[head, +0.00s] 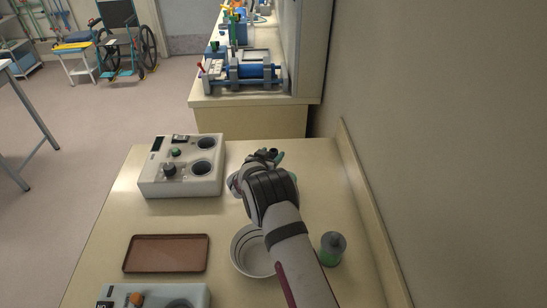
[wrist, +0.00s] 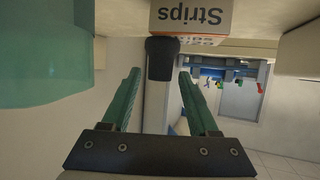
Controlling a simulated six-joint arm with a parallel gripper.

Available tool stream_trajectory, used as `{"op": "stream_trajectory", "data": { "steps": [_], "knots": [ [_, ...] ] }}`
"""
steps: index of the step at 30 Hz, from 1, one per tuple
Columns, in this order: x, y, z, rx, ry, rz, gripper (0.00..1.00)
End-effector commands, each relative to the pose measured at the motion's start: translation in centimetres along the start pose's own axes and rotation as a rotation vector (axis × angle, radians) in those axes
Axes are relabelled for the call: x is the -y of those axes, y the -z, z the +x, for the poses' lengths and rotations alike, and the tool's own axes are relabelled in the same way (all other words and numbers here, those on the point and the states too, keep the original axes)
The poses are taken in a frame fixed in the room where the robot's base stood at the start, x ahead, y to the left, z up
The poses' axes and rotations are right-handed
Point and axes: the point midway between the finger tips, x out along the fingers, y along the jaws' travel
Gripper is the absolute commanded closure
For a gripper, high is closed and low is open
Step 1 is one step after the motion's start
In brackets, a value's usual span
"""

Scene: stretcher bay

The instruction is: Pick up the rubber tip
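The rubber tip (wrist: 162,59) is a short black cylinder in the middle of the wrist view. It shows between the ends of my gripper's two green fingers, with a visible gap on each side. My gripper (wrist: 160,73) is open and holds nothing. Whether the tip is fully between the fingers or just beyond them, I cannot tell. In the head view my gripper (head: 268,157) is over the far right part of the table, largely hidden by my own wrist. A small dark shape there may be the tip.
A box lettered "Strips" (wrist: 192,18) is close beyond the tip. A translucent green object (wrist: 45,50) fills the wrist view's upper left. A white device (head: 151,187) stands left of my gripper. A white bowl (head: 240,262), brown tray (head: 166,254) and greenish bottle (head: 333,250) are nearer.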

Motion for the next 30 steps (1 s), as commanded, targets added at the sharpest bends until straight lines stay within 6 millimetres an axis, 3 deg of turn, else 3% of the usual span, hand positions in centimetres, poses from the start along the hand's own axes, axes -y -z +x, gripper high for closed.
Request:
{"op": "stream_trajectory", "data": {
  "steps": [2, 9, 21, 28, 30],
  "knots": [
    [0.0, 0.0, 0.0, 0.0, 0.0, 0.0, 0.56],
    [0.0, 0.0, 0.0, 0.0, 0.0, 0.0, 0.99],
    [0.0, 0.4, -0.2, 0.0, 0.0, 0.001, 1.0],
    [0.0, 3.8, -1.6, -0.003, 0.001, 0.003, 1.0],
    [-1.4, 4.6, -1.9, -0.001, -0.002, 0.001, 1.0]
  ]
}}
